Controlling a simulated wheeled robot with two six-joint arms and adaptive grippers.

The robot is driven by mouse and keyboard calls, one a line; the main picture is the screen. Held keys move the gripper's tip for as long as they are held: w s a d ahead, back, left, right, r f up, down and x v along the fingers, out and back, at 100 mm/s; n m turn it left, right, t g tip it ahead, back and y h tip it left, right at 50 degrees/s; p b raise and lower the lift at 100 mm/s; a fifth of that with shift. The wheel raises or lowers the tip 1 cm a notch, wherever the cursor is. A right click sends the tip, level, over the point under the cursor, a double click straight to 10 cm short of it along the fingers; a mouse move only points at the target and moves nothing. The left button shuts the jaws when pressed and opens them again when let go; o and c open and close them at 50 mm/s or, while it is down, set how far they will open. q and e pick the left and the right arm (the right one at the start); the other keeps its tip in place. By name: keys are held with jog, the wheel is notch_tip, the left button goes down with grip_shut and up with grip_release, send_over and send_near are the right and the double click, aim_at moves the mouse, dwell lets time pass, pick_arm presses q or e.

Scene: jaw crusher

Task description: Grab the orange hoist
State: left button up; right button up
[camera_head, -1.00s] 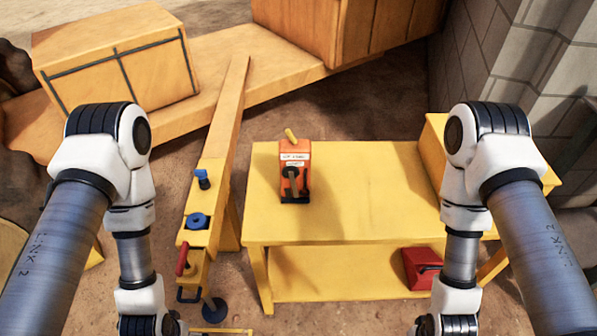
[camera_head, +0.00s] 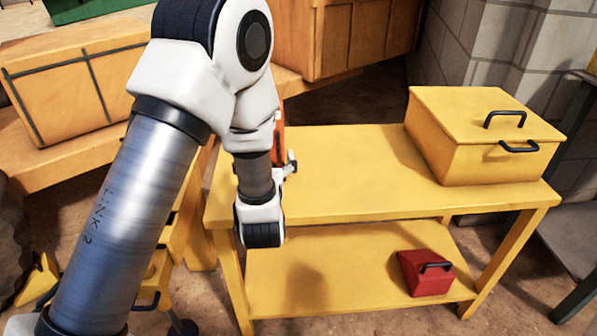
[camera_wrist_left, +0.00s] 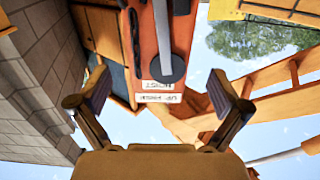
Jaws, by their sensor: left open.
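The orange hoist (camera_head: 279,138) stands on the yellow table (camera_head: 345,165), mostly hidden behind my left arm in the head view. In the left wrist view the orange hoist (camera_wrist_left: 150,45) appears upside down, with a white label and a grey rod ending in a round dark knob. My left gripper (camera_wrist_left: 158,92) is open, with one finger on each side of the hoist's labelled part and visible gaps on both sides. I cannot tell from this view how deep the hoist is between the fingers. My right gripper is not in view.
A yellow box (camera_head: 480,135) with black handles stands on the table's right end. A red box (camera_head: 425,273) sits on the lower shelf. A wooden crate (camera_head: 75,80) is at the left. The table middle is clear.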

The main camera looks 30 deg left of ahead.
pick_arm(q)
jog(key=b+x, duration=0.1)
jog(key=x, duration=0.7)
jog(key=shift+r, duration=0.3)
jog(key=shift+w, duration=0.1)
jog(key=c, duration=1.2)
jog(key=shift+r, duration=0.1)
jog(key=c, duration=0.4)
jog(key=shift+r, duration=0.1)
